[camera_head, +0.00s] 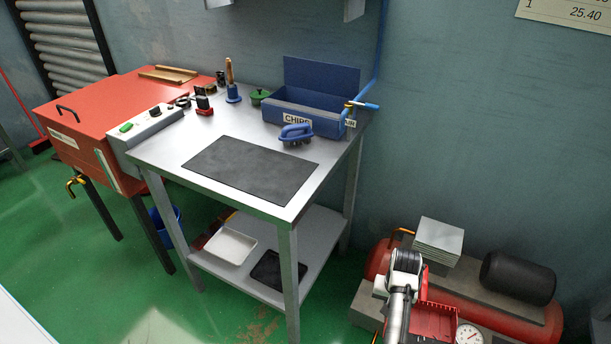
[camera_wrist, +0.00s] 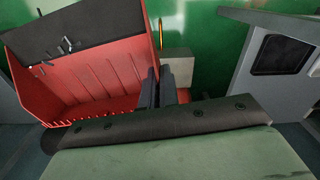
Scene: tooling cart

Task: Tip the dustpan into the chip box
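The red dustpan (camera_head: 435,318) is at the lower right of the head view, in front of the compressor. In the wrist view the ribbed dustpan (camera_wrist: 95,85) fills the upper left. Small dark curled bits (camera_wrist: 68,45) show against a dark panel at its far side. My gripper (camera_wrist: 162,86) has its two dark fingers close together at the dustpan's right edge, with red showing just right of them. The grip itself is partly hidden. The blue chip box (camera_head: 291,119), labelled CHIPS, stands at the back right of the bench, well left of the dustpan.
A red compressor (camera_head: 380,262) with stacked plates (camera_head: 438,240) stands at right. Green floor lies between bench and compressor.

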